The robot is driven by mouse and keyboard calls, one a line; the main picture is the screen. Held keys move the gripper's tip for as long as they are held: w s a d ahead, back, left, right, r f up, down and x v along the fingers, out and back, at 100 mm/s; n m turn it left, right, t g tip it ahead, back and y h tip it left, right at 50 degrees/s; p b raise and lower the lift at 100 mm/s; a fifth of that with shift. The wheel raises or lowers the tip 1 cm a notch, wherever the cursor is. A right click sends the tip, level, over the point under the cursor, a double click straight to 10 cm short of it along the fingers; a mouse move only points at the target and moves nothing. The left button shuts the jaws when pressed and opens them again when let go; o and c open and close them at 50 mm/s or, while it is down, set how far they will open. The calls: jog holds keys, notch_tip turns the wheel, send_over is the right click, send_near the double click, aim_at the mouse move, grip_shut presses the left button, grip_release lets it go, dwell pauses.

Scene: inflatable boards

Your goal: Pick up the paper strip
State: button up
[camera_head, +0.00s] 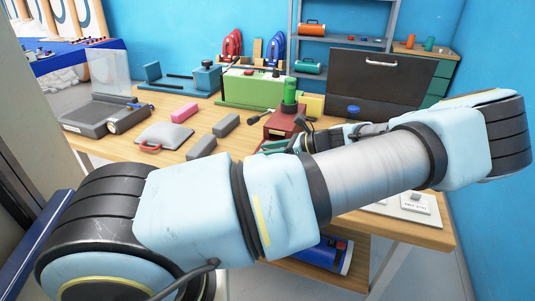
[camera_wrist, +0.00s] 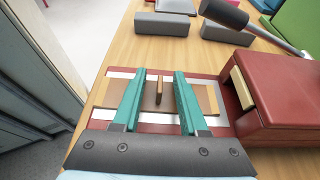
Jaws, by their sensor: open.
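In the wrist view my gripper (camera_wrist: 160,76) is open, its two teal fingers spread over a flat, low fixture (camera_wrist: 150,128) with dark red and pale bands. A thin brown upright piece (camera_wrist: 159,90) stands between the fingers, with gaps on both sides. A flat brown strip (camera_wrist: 205,98) lies crosswise under the fingers. I cannot tell for sure which of these is the paper strip.
Grey blocks (camera_wrist: 165,23) and a dark hammer-like tool (camera_wrist: 224,12) lie beyond. The table edge is at left.

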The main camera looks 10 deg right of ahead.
grip_shut()
jog(key=shift+r, duration=0.1)
dwell(0.7)
